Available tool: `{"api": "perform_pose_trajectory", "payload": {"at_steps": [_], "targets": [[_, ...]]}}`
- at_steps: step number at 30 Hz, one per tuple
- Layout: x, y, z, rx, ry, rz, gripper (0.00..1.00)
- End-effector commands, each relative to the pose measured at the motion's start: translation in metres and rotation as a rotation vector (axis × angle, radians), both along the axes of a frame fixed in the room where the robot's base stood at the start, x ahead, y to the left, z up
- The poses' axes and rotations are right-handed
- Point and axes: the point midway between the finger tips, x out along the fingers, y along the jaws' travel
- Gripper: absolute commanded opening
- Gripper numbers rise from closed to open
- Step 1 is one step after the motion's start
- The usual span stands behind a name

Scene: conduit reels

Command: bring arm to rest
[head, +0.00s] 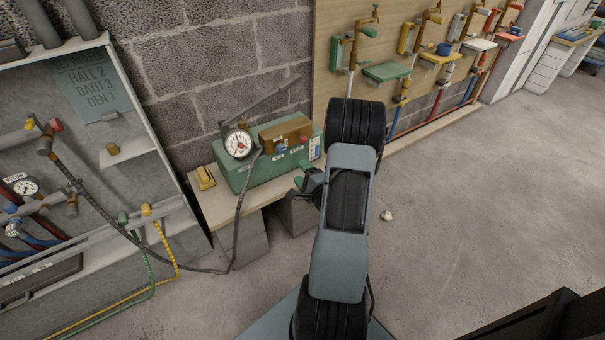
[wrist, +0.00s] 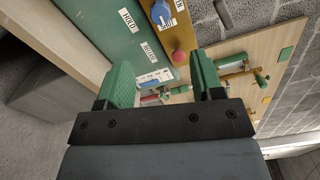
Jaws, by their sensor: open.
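My gripper (wrist: 163,80) shows in the wrist view with its two green-padded fingers apart and nothing between them. In the head view my arm reaches forward over the floor, and part of my gripper (head: 303,184) shows at its left side, near the right end of the green test unit (head: 240,178). The wrist view shows that unit's green face (wrist: 108,22) with labels, a blue knob (wrist: 160,12) and a red button (wrist: 179,57) just beyond the fingers. I cannot tell whether the fingers touch the unit.
The unit, with a round gauge (head: 238,143), stands on a low bench (head: 222,207) beside a yellow block (head: 205,177). A dark hose runs left to a pipe cabinet (head: 172,188). A wooden panel (head: 333,75) with taps stands behind.

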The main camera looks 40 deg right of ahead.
Motion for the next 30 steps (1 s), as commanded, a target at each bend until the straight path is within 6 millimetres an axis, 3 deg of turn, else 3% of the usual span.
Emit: {"api": "perform_pose_trajectory", "payload": {"at_steps": [13,16,21,24,27,30], "targets": [[0.0,0.0,0.0,-0.022,0.004,0.0,0.61],[0.0,-0.001,-0.012,-0.111,0.081,-0.003,0.61],[-0.019,-0.013,-0.071,-0.359,0.481,-0.007,0.61],[-0.04,-0.02,-0.087,-0.521,0.76,0.046,0.61],[-0.056,-0.017,-0.073,-0.668,0.999,0.159,0.61],[-0.069,-0.004,-0.041,-0.793,1.193,0.319,0.61]]}}
